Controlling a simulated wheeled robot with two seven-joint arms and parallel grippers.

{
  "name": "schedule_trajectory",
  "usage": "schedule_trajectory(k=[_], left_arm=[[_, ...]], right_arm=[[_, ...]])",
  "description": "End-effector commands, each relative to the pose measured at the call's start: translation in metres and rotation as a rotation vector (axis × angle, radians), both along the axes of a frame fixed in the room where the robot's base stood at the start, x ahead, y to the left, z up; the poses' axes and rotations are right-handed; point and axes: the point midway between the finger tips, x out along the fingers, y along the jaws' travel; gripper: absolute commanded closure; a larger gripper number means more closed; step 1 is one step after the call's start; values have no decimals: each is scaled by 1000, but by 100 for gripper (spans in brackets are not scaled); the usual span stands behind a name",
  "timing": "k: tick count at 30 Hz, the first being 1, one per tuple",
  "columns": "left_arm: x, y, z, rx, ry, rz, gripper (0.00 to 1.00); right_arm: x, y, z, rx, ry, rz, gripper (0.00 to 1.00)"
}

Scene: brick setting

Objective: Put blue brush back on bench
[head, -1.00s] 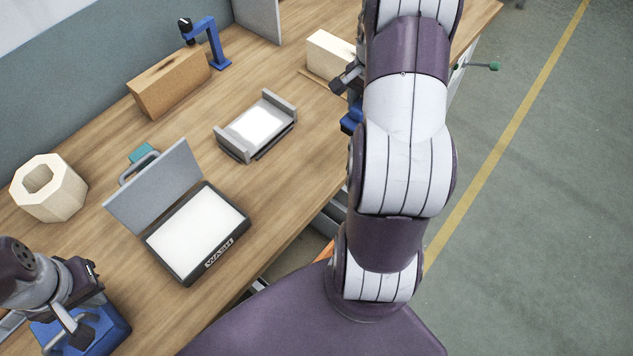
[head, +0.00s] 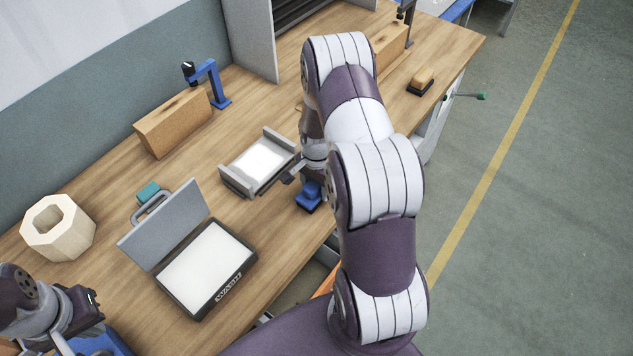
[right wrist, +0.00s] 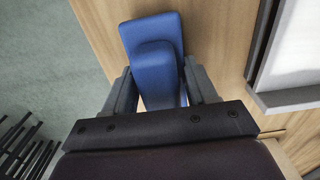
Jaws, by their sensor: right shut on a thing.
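The blue brush (head: 309,195) is at the bench's front edge in the head view, partly hidden by my right arm. It also fills the middle of the right wrist view (right wrist: 153,50), between the two dark fingers. My right gripper (right wrist: 160,88) is shut on the blue brush. Whether the brush touches the wood is hard to tell. The wooden bench (head: 270,235) runs diagonally across the head view. My left gripper (head: 62,345) is at the lower left, cut off by the frame edge, and its fingers are not clear.
A grey-ended tray (head: 258,163) is just left of the brush. An open case marked WASH (head: 205,268) lies nearer. A tan brush (head: 421,80) stands at the far right of the bench. A wooden block (head: 172,122) and a hexagonal ring (head: 58,228) are along the back.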

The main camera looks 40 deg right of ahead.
Motion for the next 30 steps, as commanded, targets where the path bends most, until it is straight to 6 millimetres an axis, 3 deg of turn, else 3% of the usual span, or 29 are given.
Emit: schedule_trajectory(k=[11, 12, 14, 25, 30], left_arm=[[0, 0, -3, 0, 0, 0, 100], [0, 0, -3, 0, 0, 0, 100], [0, 0, -2, 0, 0, 0, 100], [0, 0, 0, 0, 0, 0, 100], [0, 0, -10, 0, 0, 0, 100]], right_arm=[[0, 0, -6, -1, -1, 0, 76], [0, 0, -6, -1, -1, 0, 37], [0, 0, -5, -1, -1, 0, 18], [1, -1, 2, -1, -2, 0, 18], [2, -1, 34, -3, -7, 0, 18]])
